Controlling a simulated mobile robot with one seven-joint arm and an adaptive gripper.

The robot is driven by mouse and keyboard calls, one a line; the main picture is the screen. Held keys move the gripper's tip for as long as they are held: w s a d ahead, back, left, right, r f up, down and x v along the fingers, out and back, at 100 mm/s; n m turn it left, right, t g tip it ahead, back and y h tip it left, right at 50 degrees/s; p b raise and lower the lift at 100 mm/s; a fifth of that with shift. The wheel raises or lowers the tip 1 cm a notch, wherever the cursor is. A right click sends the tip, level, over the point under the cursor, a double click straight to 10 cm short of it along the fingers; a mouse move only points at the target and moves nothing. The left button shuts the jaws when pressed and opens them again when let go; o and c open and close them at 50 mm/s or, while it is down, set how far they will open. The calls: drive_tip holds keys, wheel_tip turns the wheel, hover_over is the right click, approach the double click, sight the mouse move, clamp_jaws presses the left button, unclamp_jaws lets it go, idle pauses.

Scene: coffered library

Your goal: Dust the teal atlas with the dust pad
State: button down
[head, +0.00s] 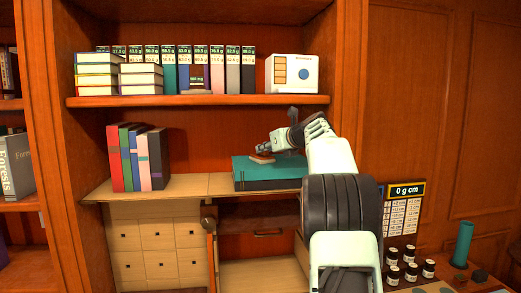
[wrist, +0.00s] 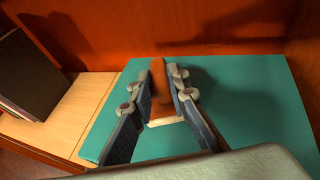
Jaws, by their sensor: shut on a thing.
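The teal atlas (head: 262,182) lies flat on the pale wooden ledge, and its teal cover (wrist: 252,112) fills much of the wrist view. The dust pad (head: 262,160) has an orange-brown handle (wrist: 158,72) and a pale base (wrist: 166,121). My gripper (wrist: 161,82) is shut on the handle, with one finger on each side. In the head view my gripper (head: 264,150) reaches in from the right, over the atlas's left-middle part. The pad's base is at the cover; I cannot tell whether it presses on it. My fingers hide part of the base.
Several upright books (head: 138,158) stand on the ledge to the left, with bare ledge (head: 208,185) between. A shelf (head: 200,100) above holds labelled volumes, stacked books and a white box (head: 292,73). A red-brown back panel (wrist: 215,40) is close behind the atlas. Small jars (head: 410,272) stand lower right.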

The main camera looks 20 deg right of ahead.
drive_tip(key=shift+s+d+f, duration=0.1)
drive_tip(key=shift+s+d, duration=0.3)
drive_tip(key=shift+d, duration=1.05)
drive_tip(key=shift+s+d+r, duration=0.1)
drive_tip(key=shift+s+d, duration=0.25)
drive_tip(key=shift+d, duration=1.05)
drive_tip(key=shift+s+d+f, duration=0.1)
drive_tip(key=shift+s+d, duration=0.3)
drive_tip(key=shift+d, duration=1.05)
drive_tip(key=shift+s+d, duration=0.15)
drive_tip(key=shift+d, duration=0.1)
